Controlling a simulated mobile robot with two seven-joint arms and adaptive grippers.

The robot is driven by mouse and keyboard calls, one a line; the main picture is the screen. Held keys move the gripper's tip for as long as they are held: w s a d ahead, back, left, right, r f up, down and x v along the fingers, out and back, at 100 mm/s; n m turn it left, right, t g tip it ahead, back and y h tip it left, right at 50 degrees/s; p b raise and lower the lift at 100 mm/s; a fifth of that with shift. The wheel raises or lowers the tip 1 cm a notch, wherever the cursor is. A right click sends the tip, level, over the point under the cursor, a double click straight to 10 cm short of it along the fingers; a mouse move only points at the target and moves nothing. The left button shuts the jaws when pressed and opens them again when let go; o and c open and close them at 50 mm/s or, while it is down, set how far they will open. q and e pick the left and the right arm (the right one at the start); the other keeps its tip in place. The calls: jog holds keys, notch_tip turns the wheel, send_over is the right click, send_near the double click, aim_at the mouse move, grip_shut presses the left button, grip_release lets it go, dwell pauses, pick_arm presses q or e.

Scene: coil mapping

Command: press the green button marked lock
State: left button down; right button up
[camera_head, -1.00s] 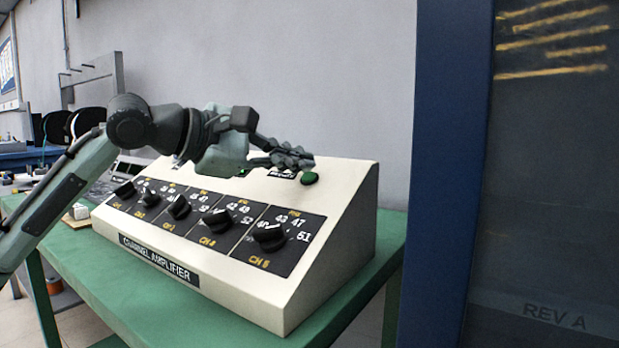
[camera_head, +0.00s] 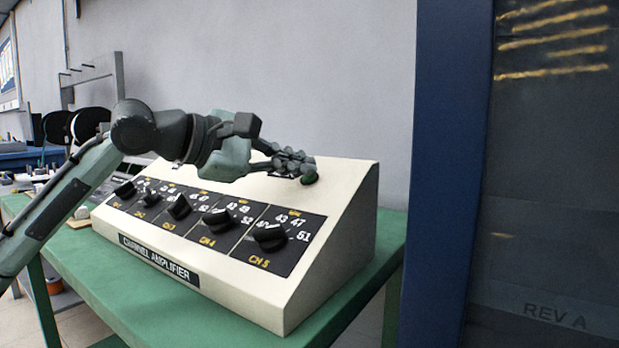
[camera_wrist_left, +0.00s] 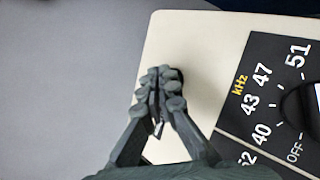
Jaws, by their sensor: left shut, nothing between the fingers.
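The green button (camera_head: 310,179) sits near the top right of the cream channel amplifier box (camera_head: 335,215). My left gripper (camera_head: 302,164) is shut and empty. Its fingertips are at the button and cover most of it in the head view; whether they touch it I cannot tell. In the left wrist view the shut fingertips (camera_wrist_left: 160,82) lie over the cream top panel (camera_wrist_left: 195,45), and the button is hidden behind them. The lock marking cannot be read here. My right gripper is not in view.
A row of black knobs (camera_head: 270,237) with printed scales runs along the sloped front of the box. The box stands on a green table (camera_head: 130,290). A dark blue upright panel (camera_head: 445,150) stands close on the right. A grey wall is behind.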

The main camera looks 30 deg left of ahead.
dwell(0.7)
pick_arm(q)
jog(key=shift+s+r+p, duration=0.2)
jog(key=shift+r+p, duration=0.15)
jog(key=shift+r, duration=0.1)
jog(key=s+r+p, duration=0.2)
jog(key=r, duration=0.1)
jog(key=s+r, duration=0.1)
jog(key=r, duration=0.1)
jog(key=shift+a+p, duration=0.25)
jog(key=shift+p, duration=0.15)
dwell(0.7)
